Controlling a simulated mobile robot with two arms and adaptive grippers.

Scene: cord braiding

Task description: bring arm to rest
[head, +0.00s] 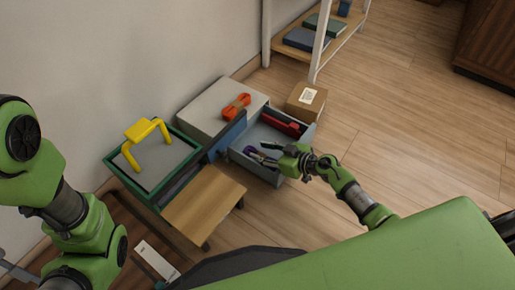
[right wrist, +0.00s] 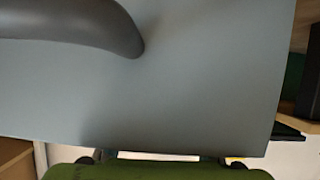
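My right gripper (head: 265,154) is over the open grey drawer (head: 258,172) in the head view. Its two dark fingers look spread apart, with nothing clear between them. A small purple item (head: 250,150) lies in the drawer just left of the fingertips; whether they touch cannot be told. In the right wrist view a flat grey surface (right wrist: 190,90) fills most of the picture, with a dark rounded shape at upper left. My left arm (head: 85,225) is folded at the left edge; its gripper is not clearly in the picture.
An orange cord bundle (head: 236,106) lies on the grey cabinet top (head: 205,105). A red item (head: 280,124) is in the drawer. A green-rimmed box (head: 120,168) with a yellow handle (head: 141,130), a wooden stool (head: 205,198) and a cardboard box (head: 306,101) stand close by. Right-hand floor is clear.

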